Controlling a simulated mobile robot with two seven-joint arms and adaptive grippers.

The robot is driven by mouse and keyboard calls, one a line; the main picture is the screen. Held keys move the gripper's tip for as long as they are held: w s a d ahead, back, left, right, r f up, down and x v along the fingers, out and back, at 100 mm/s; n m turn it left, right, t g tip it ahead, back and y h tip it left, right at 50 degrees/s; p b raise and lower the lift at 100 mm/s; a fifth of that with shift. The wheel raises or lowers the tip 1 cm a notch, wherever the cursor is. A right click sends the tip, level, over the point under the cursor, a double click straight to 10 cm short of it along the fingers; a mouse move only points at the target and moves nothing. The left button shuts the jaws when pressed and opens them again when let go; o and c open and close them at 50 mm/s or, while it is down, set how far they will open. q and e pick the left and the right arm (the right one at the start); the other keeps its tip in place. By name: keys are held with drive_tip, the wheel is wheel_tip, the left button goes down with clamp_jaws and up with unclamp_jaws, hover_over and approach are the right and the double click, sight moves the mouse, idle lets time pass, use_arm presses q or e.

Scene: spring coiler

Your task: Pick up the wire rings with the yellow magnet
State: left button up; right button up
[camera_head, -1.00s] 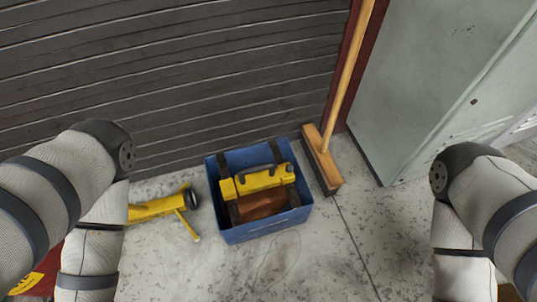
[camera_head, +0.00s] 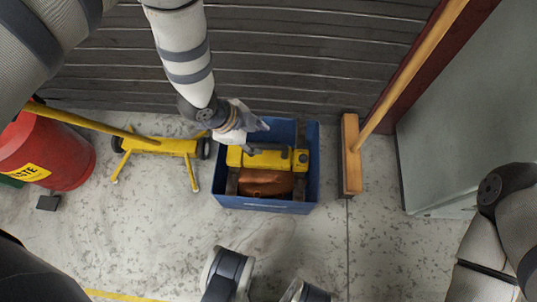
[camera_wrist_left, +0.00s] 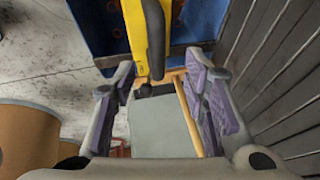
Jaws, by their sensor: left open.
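The yellow magnet (camera_head: 270,160), a bar with a dark handle on top, sits in the blue bin (camera_head: 265,206). Brown-orange material (camera_head: 266,184) shows in the bin in front of it; I cannot make out single wire rings there. My left gripper (camera_head: 260,136) is over the back left of the bin, close to the magnet's handle. In the left wrist view its fingers (camera_wrist_left: 160,80) are open, with the black handle (camera_wrist_left: 156,40) in line with the gap between them. I cannot tell if they touch it.
A broom (camera_head: 351,155) stands right of the bin, beside a grey-green cabinet (camera_head: 450,140). A wheeled yellow tool (camera_head: 160,146) and a red barrel (camera_head: 50,155) are to the left. A dark ribbed wall (camera_head: 290,70) is behind.

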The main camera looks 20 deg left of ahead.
sight(267, 145)
use_arm(q)
drive_tip(key=b+x, duration=0.2)
drive_tip(key=x, duration=0.5)
drive_tip(key=shift+d+f+b, duration=0.25)
drive_tip(key=shift+d+b, duration=0.05)
drive_tip(key=shift+b, duration=0.05)
drive_tip(key=shift+r, duration=0.1)
clamp_jaws()
